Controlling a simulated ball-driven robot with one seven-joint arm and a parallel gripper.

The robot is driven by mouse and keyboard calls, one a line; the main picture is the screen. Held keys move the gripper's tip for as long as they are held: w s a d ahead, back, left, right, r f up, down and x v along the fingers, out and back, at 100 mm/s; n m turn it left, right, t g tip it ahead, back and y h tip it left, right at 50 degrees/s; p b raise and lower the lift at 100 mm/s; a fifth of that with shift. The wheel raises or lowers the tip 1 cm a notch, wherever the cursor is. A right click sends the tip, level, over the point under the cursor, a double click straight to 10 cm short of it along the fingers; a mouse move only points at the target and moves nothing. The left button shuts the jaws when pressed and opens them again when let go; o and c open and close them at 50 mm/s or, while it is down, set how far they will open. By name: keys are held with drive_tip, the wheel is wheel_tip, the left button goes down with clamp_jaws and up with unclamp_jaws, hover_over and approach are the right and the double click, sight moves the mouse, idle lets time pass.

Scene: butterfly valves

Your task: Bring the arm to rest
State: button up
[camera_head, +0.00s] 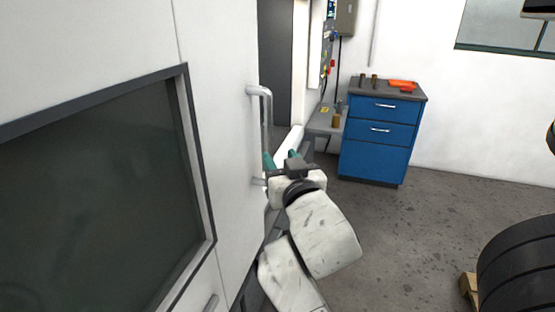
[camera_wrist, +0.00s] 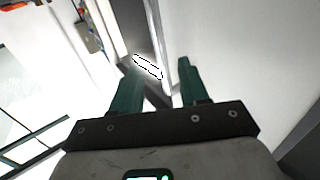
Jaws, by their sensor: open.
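My arm reaches forward along the right edge of a large white machine panel in the head view. My gripper (camera_head: 281,158) is at its far end, close to a grey vertical bar handle (camera_head: 266,120) on that panel. From this angle I cannot tell whether it touches the handle. In the wrist view my gripper (camera_wrist: 158,85) shows two green fingers spread apart, with nothing held between them. A bright white surface lies beyond the right finger.
The white panel with a dark window (camera_head: 95,200) fills the left side. A blue drawer cabinet (camera_head: 378,140) with orange items on top (camera_head: 402,84) stands behind. A dark ribbed round object (camera_head: 520,265) is at lower right. Grey floor (camera_head: 415,230) lies open between.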

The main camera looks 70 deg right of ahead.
idle(0.3)
drive_tip(key=a+f+n+g+y, duration=0.25)
drive_tip(key=a+f+y, duration=0.25)
drive_tip(key=f, duration=0.7)
drive_tip(key=a+f+n+g+y, duration=0.25)
drive_tip(key=a+f+y, duration=0.2)
drive_tip(key=f, duration=0.75)
drive_tip(key=s+a+f+n+g+y, duration=0.4)
drive_tip(key=s+a+f, duration=0.6)
drive_tip(key=f, duration=0.3)
drive_tip(key=shift+a+f+n+g, duration=0.15)
drive_tip(key=shift+a+n+g, duration=0.35)
drive_tip(key=shift+a, duration=0.1)
